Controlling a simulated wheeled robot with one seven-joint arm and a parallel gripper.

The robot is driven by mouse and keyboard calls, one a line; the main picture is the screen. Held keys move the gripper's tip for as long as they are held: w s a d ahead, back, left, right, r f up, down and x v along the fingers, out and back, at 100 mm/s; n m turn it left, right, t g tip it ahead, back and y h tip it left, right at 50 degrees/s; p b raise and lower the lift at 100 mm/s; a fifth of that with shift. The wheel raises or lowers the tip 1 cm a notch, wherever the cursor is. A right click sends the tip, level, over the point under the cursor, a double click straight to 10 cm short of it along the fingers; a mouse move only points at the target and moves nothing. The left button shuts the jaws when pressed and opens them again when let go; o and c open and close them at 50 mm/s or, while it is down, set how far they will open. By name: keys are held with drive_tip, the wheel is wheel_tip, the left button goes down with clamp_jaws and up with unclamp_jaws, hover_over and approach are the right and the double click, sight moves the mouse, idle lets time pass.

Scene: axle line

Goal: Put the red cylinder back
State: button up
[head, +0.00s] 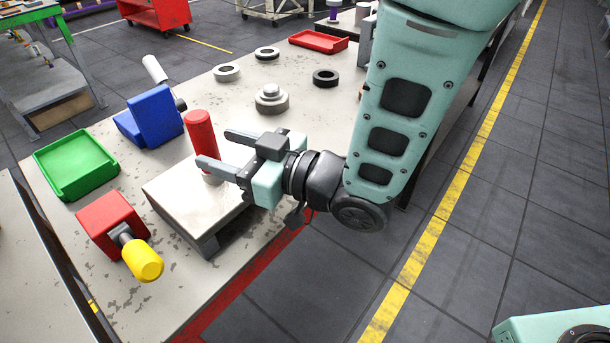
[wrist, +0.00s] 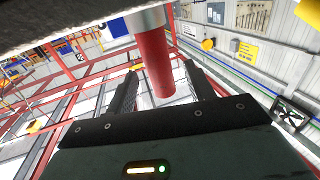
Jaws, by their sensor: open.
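The red cylinder (head: 200,130) stands upright on a pale block-like stand (head: 170,205), with a light grey collar at its foot. My gripper (head: 215,148) reaches in from the right, roughly level, with its jaws open. The near finger crosses in front of the cylinder's lower part and the far finger is behind it. In the wrist view the red cylinder (wrist: 155,60) hangs from the top of the picture, between the two open fingers of my gripper (wrist: 162,67). A gap shows on each side of it.
A blue vise-like block (head: 155,115), a green tray (head: 75,165) and a red block with a yellow handle (head: 145,262) lie left of the stand. A stepped metal disc (head: 271,98), several rings and a red tray (head: 318,41) are behind. Clear tabletop lies between them.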

drive_tip(key=p+v, duration=0.1)
drive_tip(key=v, duration=0.1)
drive_tip(key=p+v, duration=0.1)
drive_tip(key=p, duration=0.1)
drive_tip(key=p+v, duration=0.1)
drive_tip(key=v, duration=0.1)
drive_tip(key=shift+s+d+r+p, duration=0.2)
drive_tip(key=shift+d+r+p, duration=0.1)
drive_tip(key=shift+d+p, duration=0.05)
drive_tip(key=shift+s+d+p, duration=0.1)
drive_tip(key=shift+d+p, duration=0.05)
drive_tip(key=shift+p, duration=0.95)
drive_tip(key=p+v, duration=0.6)
drive_tip(key=p, duration=0.2)
drive_tip(key=shift+s+d+f+p, duration=0.2)
drive_tip(key=shift+d+f+p, duration=0.05)
drive_tip(key=shift+d+p, duration=0.05)
